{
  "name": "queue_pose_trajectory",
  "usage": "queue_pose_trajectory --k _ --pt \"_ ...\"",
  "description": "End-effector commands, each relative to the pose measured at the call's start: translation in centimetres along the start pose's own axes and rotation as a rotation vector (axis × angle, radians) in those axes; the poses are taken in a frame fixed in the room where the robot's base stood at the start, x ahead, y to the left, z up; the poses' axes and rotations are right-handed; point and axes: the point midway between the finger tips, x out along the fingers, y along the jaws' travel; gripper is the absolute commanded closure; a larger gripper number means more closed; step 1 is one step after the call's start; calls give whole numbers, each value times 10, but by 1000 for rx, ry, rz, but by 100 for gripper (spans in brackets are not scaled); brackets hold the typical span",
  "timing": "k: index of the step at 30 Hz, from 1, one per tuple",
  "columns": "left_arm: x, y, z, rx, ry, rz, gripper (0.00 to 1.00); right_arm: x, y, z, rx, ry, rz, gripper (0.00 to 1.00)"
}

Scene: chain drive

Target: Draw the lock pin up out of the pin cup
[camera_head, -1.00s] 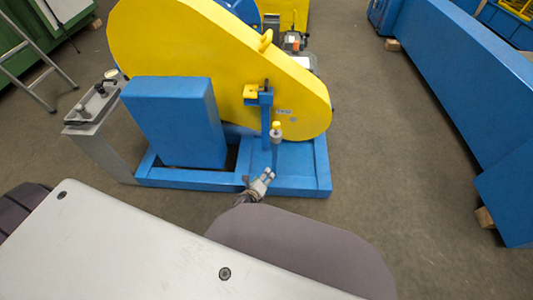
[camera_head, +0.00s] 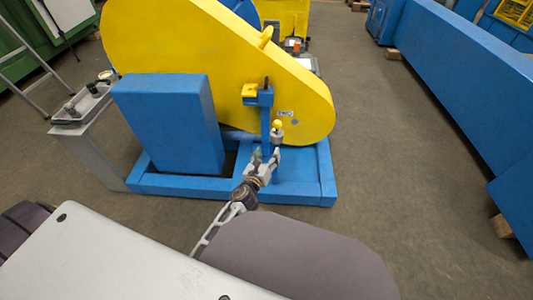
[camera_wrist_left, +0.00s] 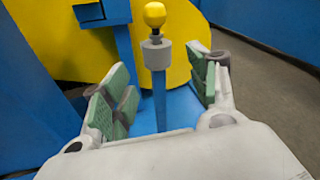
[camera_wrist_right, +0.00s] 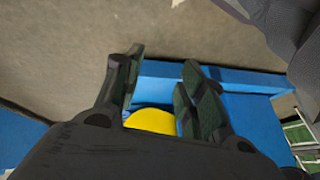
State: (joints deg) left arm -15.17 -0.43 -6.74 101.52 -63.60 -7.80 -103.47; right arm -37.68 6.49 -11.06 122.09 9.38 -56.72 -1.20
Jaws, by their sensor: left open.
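The lock pin shows as a yellow ball knob (camera_head: 277,124) on top of the grey pin cup (camera_head: 277,135); the pin's lower part is hidden in the cup. In the left wrist view the knob (camera_wrist_left: 154,14) and cup (camera_wrist_left: 156,52) stand upright on a slim blue post (camera_wrist_left: 160,100). My left gripper (camera_head: 266,154) is open and empty, just in front of and below the cup, its green-padded fingers to either side of the post's line. My right gripper (camera_wrist_right: 160,75) is outside the head view; its wrist view shows it open, with nothing held.
The yellow chain guard (camera_head: 180,40) rises behind the cup, with a blue bracket (camera_head: 262,97) beside it. A blue box (camera_head: 170,122) stands left on the blue base frame (camera_head: 300,188). A grey stand (camera_head: 95,150) is further left.

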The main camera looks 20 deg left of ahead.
Motion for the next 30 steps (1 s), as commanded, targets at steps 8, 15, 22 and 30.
queue_pose_trajectory --k 8,15,22,30 --pt "3 -2 23 178 -92 -6 41 -6 -5 -6 -6 25 -19 60" --pt "3 -4 35 249 -126 -4 41 -12 -8 -9 -8 35 -26 60" --pt "3 -4 36 253 -127 -4 41 -13 -8 -10 -8 35 -26 60" --pt "5 -4 36 252 -127 -4 41 -13 -8 -10 -8 35 -26 60"
